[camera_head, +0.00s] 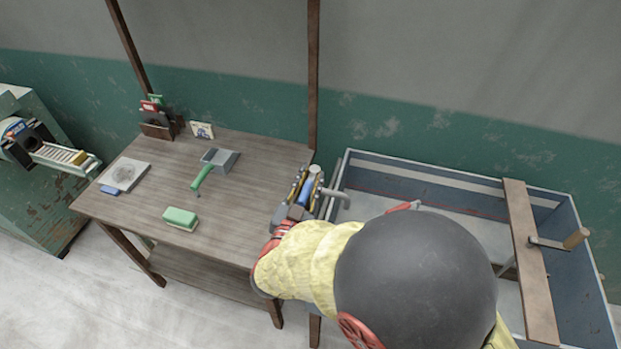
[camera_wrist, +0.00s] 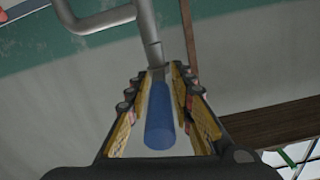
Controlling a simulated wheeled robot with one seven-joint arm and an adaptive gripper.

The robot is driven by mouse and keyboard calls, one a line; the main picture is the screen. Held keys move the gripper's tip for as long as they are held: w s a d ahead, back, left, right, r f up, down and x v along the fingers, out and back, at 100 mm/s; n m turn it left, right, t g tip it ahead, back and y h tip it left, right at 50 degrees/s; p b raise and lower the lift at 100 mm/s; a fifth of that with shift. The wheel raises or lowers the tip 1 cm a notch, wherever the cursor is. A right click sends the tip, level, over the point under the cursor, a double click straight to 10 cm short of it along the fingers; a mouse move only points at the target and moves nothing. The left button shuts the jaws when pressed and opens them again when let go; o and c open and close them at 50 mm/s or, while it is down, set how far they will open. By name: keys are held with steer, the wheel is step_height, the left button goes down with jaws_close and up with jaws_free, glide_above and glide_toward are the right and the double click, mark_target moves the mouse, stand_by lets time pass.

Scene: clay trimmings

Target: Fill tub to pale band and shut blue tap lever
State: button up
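The tub (camera_head: 590,270) is the blue-grey trough at the right, with a pale band (camera_head: 440,179) along its inner wall. A flat grey surface (camera_head: 470,229) shows inside; I cannot tell its exact level against the band. A grey bent tap spout (camera_head: 340,194) reaches over the tub's left side and also shows in the wrist view (camera_wrist: 148,25). My gripper (camera_head: 306,190) is at the tap. In the wrist view the blue tap lever (camera_wrist: 160,118) lies between my two fingers (camera_wrist: 160,85); whether they press on it is unclear. My arm hides part of the tub.
A wooden board (camera_head: 528,265) with a wooden-handled tool (camera_head: 575,239) lies across the tub. The wooden table (camera_head: 240,225) at left holds a green sponge (camera_head: 181,218), a green-handled scoop (camera_head: 202,178) and a pale slab (camera_head: 125,174). A red-tipped item (camera_head: 404,206) shows beside my arm.

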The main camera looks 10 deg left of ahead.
jaws_close()
steer(key=shift+r, duration=0.1)
stand_by(0.4)
